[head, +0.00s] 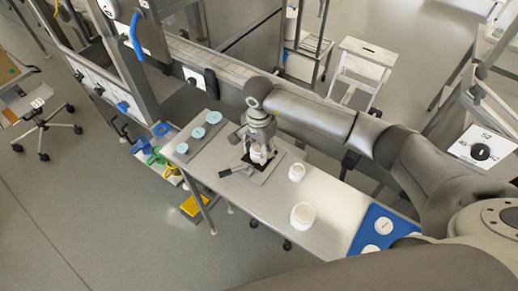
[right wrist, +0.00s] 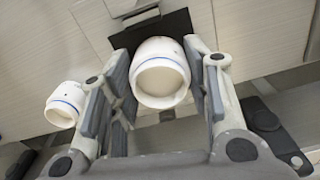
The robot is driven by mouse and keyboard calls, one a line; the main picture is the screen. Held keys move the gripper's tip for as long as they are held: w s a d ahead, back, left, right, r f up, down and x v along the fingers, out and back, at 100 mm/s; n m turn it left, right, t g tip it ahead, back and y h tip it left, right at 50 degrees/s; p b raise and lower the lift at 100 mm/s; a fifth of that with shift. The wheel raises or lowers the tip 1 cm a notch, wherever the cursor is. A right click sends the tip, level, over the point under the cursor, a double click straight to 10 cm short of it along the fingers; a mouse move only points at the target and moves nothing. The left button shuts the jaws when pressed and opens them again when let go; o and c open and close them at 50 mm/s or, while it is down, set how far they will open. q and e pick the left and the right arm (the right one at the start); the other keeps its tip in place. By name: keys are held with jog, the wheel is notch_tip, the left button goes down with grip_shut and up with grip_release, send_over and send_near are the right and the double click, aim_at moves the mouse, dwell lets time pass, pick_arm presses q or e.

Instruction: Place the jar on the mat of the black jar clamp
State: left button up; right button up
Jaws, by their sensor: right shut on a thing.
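A white jar (head: 258,155) is between the fingers of my right gripper (head: 262,146), over the black jar clamp (head: 236,168) on the steel table. In the right wrist view the jar (right wrist: 160,72) shows its open mouth and a thin blue ring, with a gripper finger on each side. My right gripper (right wrist: 162,92) is shut on it. The black clamp (right wrist: 152,30) shows just behind the jar. The jar and gripper hide much of the clamp's mat, and I cannot tell whether the jar touches it. My left gripper is not in view.
Two other white jars, a smaller one (head: 297,172) and a larger one (head: 302,215), stand right of the clamp. A grey board (head: 190,147) with blue discs lies at the left end. A blue mat (head: 360,232) with white round pieces lies at the right end.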

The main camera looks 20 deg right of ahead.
aim_at(259, 150)
jog(key=shift+s+f, duration=0.4)
jog(key=shift+f, duration=0.2)
jog(key=o, duration=0.8)
jog(key=shift+o, duration=1.4)
jog(key=shift+w+f, duration=0.1)
jog(key=shift+o, duration=0.6)
jog(key=shift+w+f, duration=0.1)
jog(key=shift+w, duration=0.1)
jog(key=shift+r, duration=0.2)
notch_tip(259, 150, up, 12)
